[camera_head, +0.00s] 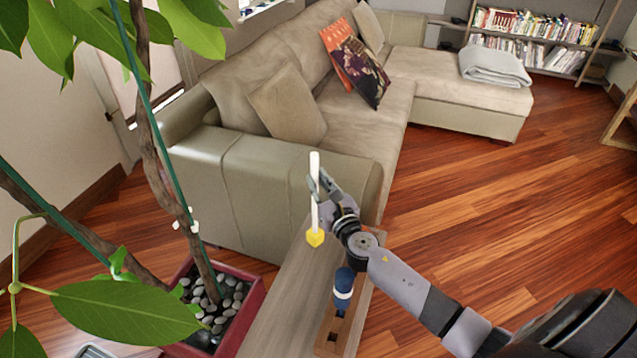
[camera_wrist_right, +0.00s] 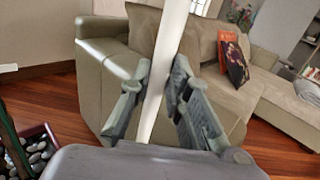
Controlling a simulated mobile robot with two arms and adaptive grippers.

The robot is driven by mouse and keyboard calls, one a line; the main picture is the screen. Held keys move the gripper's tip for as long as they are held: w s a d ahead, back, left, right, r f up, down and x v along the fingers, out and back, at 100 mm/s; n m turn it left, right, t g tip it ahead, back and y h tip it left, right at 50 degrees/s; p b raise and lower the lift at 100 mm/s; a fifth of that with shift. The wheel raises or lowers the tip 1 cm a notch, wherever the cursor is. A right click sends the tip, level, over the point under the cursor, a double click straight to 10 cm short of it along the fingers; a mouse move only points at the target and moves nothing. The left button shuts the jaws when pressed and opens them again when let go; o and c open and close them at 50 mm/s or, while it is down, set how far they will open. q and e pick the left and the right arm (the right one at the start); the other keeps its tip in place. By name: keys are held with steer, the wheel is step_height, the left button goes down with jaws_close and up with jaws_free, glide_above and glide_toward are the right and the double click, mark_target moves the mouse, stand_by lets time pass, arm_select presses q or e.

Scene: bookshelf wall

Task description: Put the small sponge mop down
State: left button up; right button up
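The small sponge mop has a white stick handle (camera_head: 315,180) and a yellow sponge head (camera_head: 315,238). My right gripper (camera_head: 322,187) is shut on the handle and holds the mop nearly upright, head down. In the head view the mop shows in front of the sofa arm, over the far part of a narrow wooden bench (camera_head: 283,290); I cannot tell how far its head is from the surface. In the right wrist view the handle (camera_wrist_right: 163,70) runs between the two fingers (camera_wrist_right: 163,95). My left gripper is not in view.
A wooden holder (camera_head: 327,345) with a blue and white object (camera_head: 343,288) stands on the bench's near right. A potted plant (camera_head: 258,290) with stones is left of the bench. A beige sofa (camera_head: 240,190) is behind. Bare wood floor lies right.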

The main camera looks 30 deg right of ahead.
steer(key=o, duration=0.4)
steer(key=shift+r, duration=0.1)
steer(key=s, duration=0.7)
steer(key=shift+s+a+b, duration=0.25)
steer(key=shift+a+b, duration=0.05)
stand_by(0.3)
